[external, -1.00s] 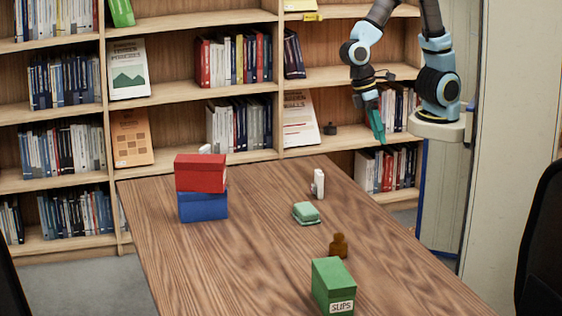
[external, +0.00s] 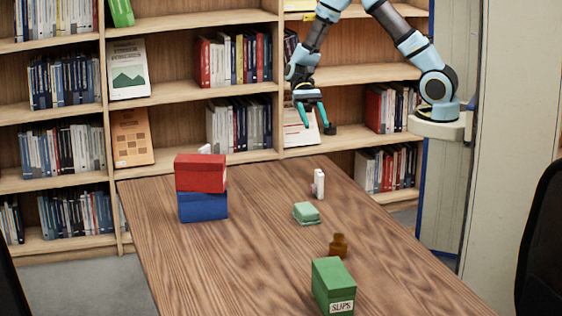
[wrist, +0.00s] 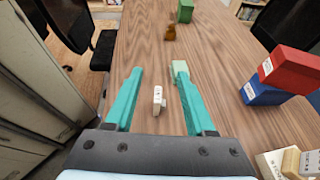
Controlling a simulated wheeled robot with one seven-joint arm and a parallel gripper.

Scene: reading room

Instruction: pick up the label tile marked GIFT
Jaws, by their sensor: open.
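No tile whose marking I can read as GIFT shows in either view. My gripper (external: 316,124) is open and empty, raised above the far end of the table. Its teal fingers (wrist: 158,70) are spread apart in the wrist view.
Bookshelves (external: 190,90) stand behind. The table's middle left is clear.

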